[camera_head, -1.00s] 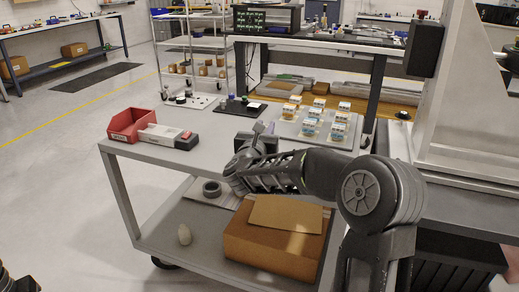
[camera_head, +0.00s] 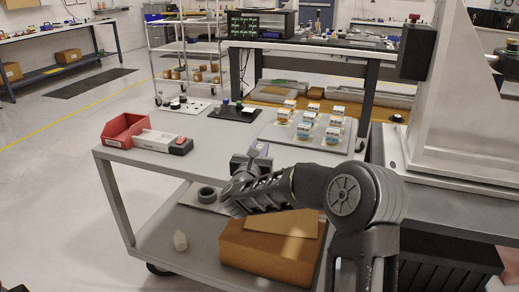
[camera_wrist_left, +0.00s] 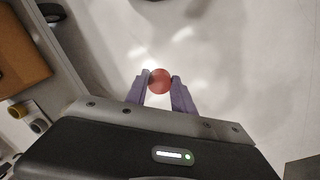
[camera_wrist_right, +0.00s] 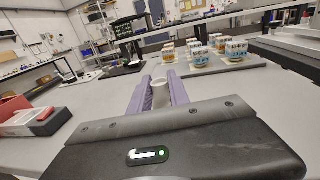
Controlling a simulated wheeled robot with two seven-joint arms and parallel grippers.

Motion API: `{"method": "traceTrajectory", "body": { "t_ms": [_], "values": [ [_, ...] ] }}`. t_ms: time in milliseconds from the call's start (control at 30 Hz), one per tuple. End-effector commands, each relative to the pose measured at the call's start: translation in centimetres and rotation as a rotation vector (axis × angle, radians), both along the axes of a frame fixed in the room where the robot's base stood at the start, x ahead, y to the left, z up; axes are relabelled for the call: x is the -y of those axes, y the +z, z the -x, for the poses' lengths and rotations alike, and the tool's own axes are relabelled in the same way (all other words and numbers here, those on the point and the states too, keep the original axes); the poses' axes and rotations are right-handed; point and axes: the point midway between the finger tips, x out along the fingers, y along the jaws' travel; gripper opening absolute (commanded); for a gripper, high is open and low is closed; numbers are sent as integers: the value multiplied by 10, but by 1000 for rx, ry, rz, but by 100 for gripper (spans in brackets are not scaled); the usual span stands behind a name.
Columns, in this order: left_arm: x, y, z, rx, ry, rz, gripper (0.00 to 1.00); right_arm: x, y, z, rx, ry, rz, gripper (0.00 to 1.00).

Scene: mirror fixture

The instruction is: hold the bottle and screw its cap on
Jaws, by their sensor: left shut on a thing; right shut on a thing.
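My right gripper (camera_head: 262,152) is over the near side of the grey cart top. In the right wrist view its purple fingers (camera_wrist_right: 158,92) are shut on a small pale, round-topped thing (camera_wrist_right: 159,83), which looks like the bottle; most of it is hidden. In the left wrist view my left gripper (camera_wrist_left: 160,85) is shut on a round red thing (camera_wrist_left: 159,81), which looks like the cap. Pale floor shows beyond it. The left gripper cannot be made out in the head view. The red and pale things appear apart, in different grippers.
On the cart top (camera_head: 215,150) are a red bin (camera_head: 124,128), a white and dark case (camera_head: 160,142), a black stand (camera_head: 236,112) and a tray (camera_head: 285,136) with several labelled jars.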

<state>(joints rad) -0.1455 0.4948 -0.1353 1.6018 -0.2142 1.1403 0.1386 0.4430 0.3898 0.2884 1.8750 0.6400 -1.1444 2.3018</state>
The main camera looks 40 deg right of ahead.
Motion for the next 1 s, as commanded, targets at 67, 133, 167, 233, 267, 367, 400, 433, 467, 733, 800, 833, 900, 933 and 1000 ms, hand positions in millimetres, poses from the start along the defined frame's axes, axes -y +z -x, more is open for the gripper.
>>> {"method": "traceTrajectory", "body": {
  "t_ms": [67, 133, 167, 233, 267, 367, 400, 433, 467, 733, 800, 833, 900, 933, 1000],
  "values": [
    [0, 0, 0, 0, 0, 0, 0, 0, 0, 0, 1, 0, 1, 0],
    [0, -3, 0, 0, 0, 0, 0, 0, -1, 0, 1, 0, 1, 0],
    [0, -4, 0, 0, 0, 0, 0, 0, -2, 0, 1, 0, 1, 0],
    [0, -3, 0, 0, 0, 0, 0, 0, -1, 0, 0, 0, 0, 26],
    [0, -3, 0, 0, 0, 0, 0, 0, -1, 0, 0, 0, 0, 29],
    [0, -3, 0, 0, 0, 0, 0, 0, -1, 0, 0, 0, 0, 37],
    [0, -3, 0, 0, 0, 0, 0, 0, -1, 0, 0, 0, 0, 40],
    [0, -3, 0, 0, 0, 0, 0, 0, -1, 0, 0, 0, 0, 42],
    [0, -3, 0, 0, 0, 0, 0, 0, -1, 0, 0, 0, 0, 44],
    [0, -1, 0, 0, 0, 0, 0, 0, 0, 0, 0, 0, 0, 44],
    [0, 2, 0, 0, 0, 0, 0, 0, 2, 0, 0, 0, 0, 44],
    [0, 1, 0, 0, 0, 0, 0, -1, 1, 1, 0, 1, 0, 44],
    [0, -1, 0, 0, 0, 0, 0, -6, 0, 4, 0, 2, 0, 44],
    [0, -2, 0, 0, 0, 0, 0, -9, 0, 7, 0, 3, 0, 44],
    [0, -3, 0, 0, 0, 0, 0, -17, 0, 13, 0, 4, 1, 44]
  ]
}}
